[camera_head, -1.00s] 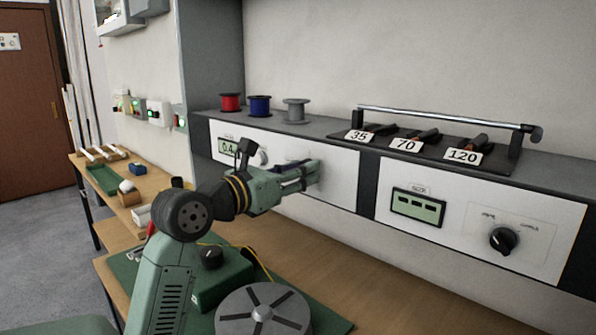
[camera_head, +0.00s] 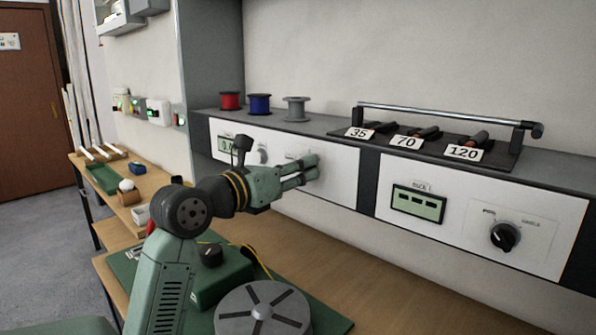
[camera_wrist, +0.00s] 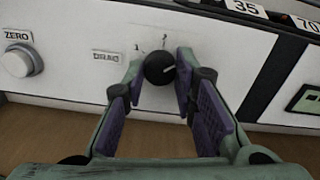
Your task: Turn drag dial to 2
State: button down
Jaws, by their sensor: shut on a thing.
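The drag dial (camera_wrist: 159,68) is a round black knob on the white panel, just right of the DRAG label (camera_wrist: 105,57) in the wrist view. A white pointer line on it points right and slightly up. Small marks sit above it, too blurred to read. My gripper (camera_head: 315,168) is at the panel in the head view and hides the dial there. In the wrist view its two purple-padded fingers stand on either side of the dial, shut on it.
A round ZERO knob (camera_wrist: 17,61) is left of the dial. A small display (camera_head: 228,145) is partly hidden by my arm. Red, blue and grey spools (camera_head: 296,109) and a rack of weights marked 35, 70 and 120 (camera_head: 463,152) stand above. A black selector knob (camera_head: 504,237) is far right.

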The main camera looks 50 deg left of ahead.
jog(key=shift+r+n+b, duration=0.1)
jog(key=shift+n+b, duration=0.3)
jog(key=shift+n, duration=4.6)
jog(key=c, duration=1.3)
grip_release()
jog(key=shift+d, duration=0.1)
jog(key=s+d, duration=0.1)
jog(key=s, duration=1.1)
jog(key=shift+d, duration=0.15)
